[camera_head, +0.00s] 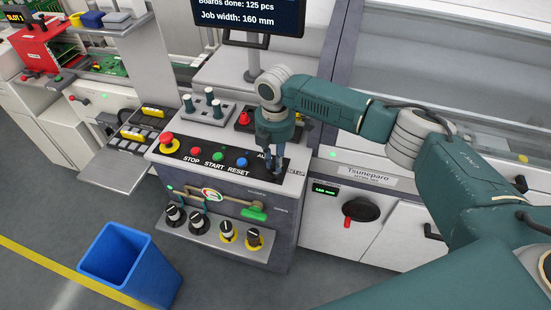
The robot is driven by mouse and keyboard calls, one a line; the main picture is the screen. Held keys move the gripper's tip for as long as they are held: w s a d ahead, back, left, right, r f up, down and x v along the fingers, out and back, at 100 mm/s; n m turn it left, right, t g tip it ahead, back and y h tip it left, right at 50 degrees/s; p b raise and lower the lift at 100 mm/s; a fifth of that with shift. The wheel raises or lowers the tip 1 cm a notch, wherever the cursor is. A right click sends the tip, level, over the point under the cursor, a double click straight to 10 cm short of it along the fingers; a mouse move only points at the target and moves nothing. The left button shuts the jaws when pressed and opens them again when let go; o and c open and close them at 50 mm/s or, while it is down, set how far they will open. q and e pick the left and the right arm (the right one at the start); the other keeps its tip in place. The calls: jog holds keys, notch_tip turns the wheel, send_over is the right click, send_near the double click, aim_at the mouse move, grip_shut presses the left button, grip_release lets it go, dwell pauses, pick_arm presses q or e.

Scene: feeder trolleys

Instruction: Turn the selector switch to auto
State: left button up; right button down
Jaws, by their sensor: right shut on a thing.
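My right gripper (272,168) reaches straight down onto the right end of the black control panel (182,150). It is shut on the selector switch (268,183), a small dark knob mostly hidden by the fingers. Part of a white "AU…" label shows behind the gripper, and a partly covered label that seems to read "SETUP" is to its right. Which way the knob points cannot be made out. My left gripper is not in view.
A red emergency stop (168,142) and red, green and blue buttons sit left of the gripper. A monitor (262,15) stands behind. A shelf with several knobs (215,235) juts out below. A blue bin (125,265) stands on the floor at left.

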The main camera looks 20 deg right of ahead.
jog(key=n, duration=0.4)
jog(key=shift+a+r+n+p, duration=0.1)
jog(key=shift+n+p, duration=0.2)
jog(key=shift+p, duration=0.1)
jog(key=shift+n, duration=1.9)
jog(key=c, duration=1.7)
grip_release()
jog(key=shift+o, duration=0.2)
jog(key=shift+s, duration=0.1)
notch_tip(320, 180, up, 12)
